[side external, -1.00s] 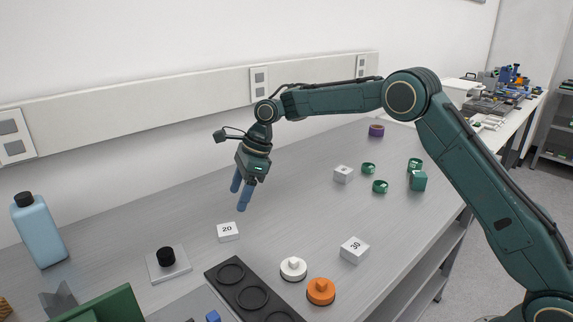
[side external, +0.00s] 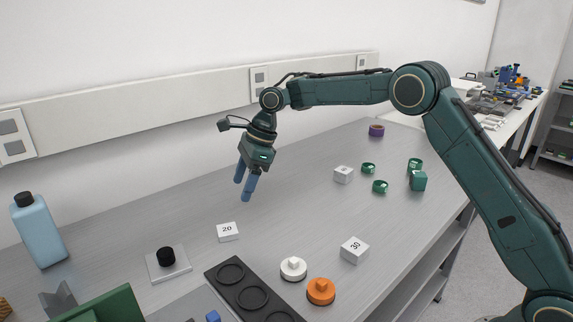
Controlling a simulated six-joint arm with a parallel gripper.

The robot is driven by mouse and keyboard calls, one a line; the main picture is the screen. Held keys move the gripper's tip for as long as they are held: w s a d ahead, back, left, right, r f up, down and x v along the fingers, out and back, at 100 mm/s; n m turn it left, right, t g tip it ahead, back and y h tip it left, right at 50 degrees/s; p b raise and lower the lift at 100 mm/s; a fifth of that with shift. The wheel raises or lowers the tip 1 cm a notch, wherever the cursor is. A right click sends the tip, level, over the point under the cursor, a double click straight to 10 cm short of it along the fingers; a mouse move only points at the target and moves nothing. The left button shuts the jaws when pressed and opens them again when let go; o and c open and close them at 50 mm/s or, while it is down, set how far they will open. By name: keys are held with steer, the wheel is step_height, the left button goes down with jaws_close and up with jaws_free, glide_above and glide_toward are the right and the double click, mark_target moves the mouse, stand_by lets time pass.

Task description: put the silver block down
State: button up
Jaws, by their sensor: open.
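My gripper (side external: 244,190) hangs above the bench with its blue fingers pointing down. It is open and nothing shows between the fingers. Light silver-white blocks stand on the bench. One marked 20 (side external: 228,232) lies below and to the left of my gripper, apart from it. One marked 30 (side external: 354,250) lies to the lower right. Another light block (side external: 343,174) stands farther back on the right. I cannot tell which of them is the silver block.
A black tray with round recesses (side external: 213,273) lies in front, beside a white knob (side external: 293,268) and an orange knob (side external: 321,291). A plate with a black knob (side external: 168,265) and a blue bottle (side external: 40,231) stand left. Green rings (side external: 380,187) lie right. The bench middle is clear.

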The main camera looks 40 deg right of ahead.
steer(key=s+d+r+n+t+h, duration=0.1)
steer(key=s+d+r+n, duration=0.2)
steer(key=s+r+n, duration=0.35)
steer(key=s+d+r+n+t+h, duration=0.15)
steer(key=s+r+n, duration=0.25)
steer(key=s+r, duration=0.5)
steer(key=s+d+f+n, duration=0.2)
steer(key=s+n, duration=0.2)
steer(key=s, duration=0.4)
steer(key=s+d+f+n+t+h, duration=0.1)
steer(key=s+n, duration=0.3)
steer(key=s, duration=0.5)
steer(key=s+d+f+n, duration=0.3)
steer(key=s+d+n, duration=0.1)
steer(key=s, duration=0.5)
steer(key=shift+o, duration=0.4)
steer(key=shift+f+h, duration=0.1)
steer(key=shift+h, duration=0.15)
